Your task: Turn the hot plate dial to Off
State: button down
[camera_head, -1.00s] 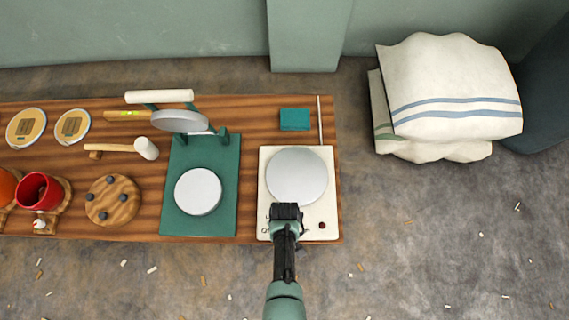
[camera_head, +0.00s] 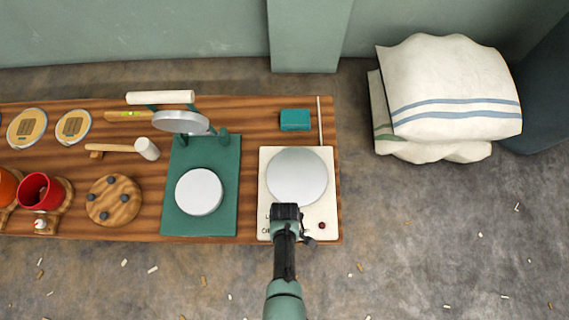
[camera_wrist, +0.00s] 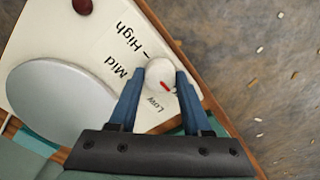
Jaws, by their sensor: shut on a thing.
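The hot plate (camera_head: 326,163) is a cream box with a round grey heating disc (camera_head: 297,177), at the right end of the wooden bench. It also shows in the wrist view (camera_wrist: 52,40). Its round white dial (camera_wrist: 157,71) has a red mark, which lies on the dial's lower right side in the wrist view, near the word Low. High and Mid are readable to the upper left; no Off label is readable. My gripper (camera_head: 286,210) is over the plate's front edge. In the wrist view its blue fingers (camera_wrist: 160,82) are shut on the dial from both sides.
A dark red knob or lamp (camera_head: 322,225) is at the plate's front right. A green press (camera_head: 228,190) stands just left of the hot plate. A small teal block (camera_head: 295,120) lies behind it. Folded cloths (camera_head: 450,95) are at the right; the floor between is mostly clear.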

jog(key=shift+c, duration=1.7)
grip_release()
notch_tip(320, 180, up, 13)
jog(key=p, duration=0.8)
